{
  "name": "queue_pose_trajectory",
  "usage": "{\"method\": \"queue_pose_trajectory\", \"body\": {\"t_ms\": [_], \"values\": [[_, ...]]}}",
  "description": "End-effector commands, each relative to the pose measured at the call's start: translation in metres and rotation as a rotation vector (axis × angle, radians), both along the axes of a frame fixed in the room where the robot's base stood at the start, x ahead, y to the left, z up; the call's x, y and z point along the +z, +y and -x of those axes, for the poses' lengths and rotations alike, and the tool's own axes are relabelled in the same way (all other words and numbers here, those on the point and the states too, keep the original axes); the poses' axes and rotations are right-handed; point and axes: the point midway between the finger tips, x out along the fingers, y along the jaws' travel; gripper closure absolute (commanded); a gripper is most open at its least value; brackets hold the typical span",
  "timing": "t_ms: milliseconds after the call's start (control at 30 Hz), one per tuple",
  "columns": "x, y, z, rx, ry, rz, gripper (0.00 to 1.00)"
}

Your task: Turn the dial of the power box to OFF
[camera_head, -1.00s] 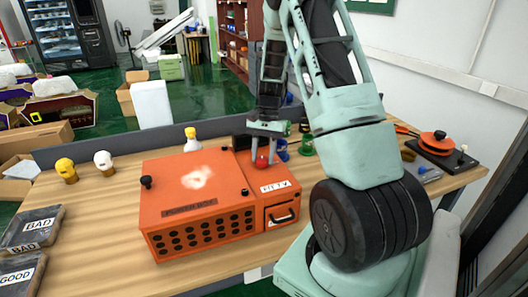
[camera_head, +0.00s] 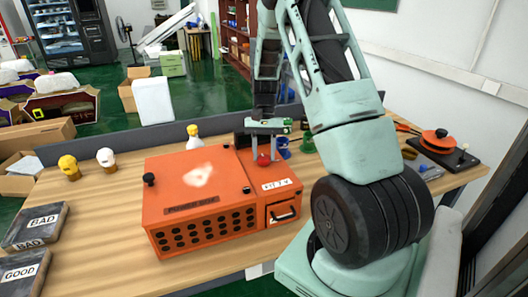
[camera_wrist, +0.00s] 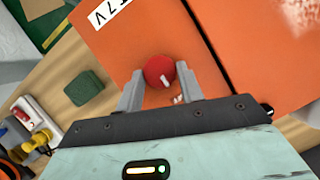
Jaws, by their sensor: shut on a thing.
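The orange power box (camera_head: 195,190) stands on the wooden table, with a "POWER BOX" label on its front. Its round red dial (camera_head: 263,160) is on the top of the right-hand section, behind a white label. My gripper (camera_head: 264,153) points down over the dial and is shut on it. In the wrist view the dial (camera_wrist: 158,70) sits between my two fingertips (camera_wrist: 160,82), with a white pointer mark on its lower right. Small white lettering beside the dial is partly hidden by a finger, so I cannot read it.
Yellow and white caps (camera_head: 105,157) and a yellow-topped bottle (camera_head: 194,136) stand left of and behind the box. An orange round object on a black base (camera_head: 436,142) is at the right.

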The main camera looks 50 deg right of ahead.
Motion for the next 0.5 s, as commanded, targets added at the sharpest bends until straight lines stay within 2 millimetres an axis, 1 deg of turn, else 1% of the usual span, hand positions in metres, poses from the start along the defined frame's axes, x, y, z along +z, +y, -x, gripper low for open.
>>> {"method": "queue_pose_trajectory", "body": {"t_ms": [33, 67, 100, 133, 400, 500], "values": [[0.0002, 0.0008, -0.0004, 0.003, -0.001, -0.001, 0.85], [0.0002, 0.0008, -0.0004, 0.003, 0.000, -0.001, 0.60], [0.0002, 0.0008, -0.0004, 0.003, 0.000, -0.001, 0.49], [0.0002, 0.0008, -0.0004, 0.003, 0.000, -0.001, 0.41], [0.0003, 0.0003, -0.0002, 0.001, 0.000, 0.000, 0.41], [0.0037, -0.0013, -0.0013, 0.001, -0.002, 0.000, 0.41]]}}
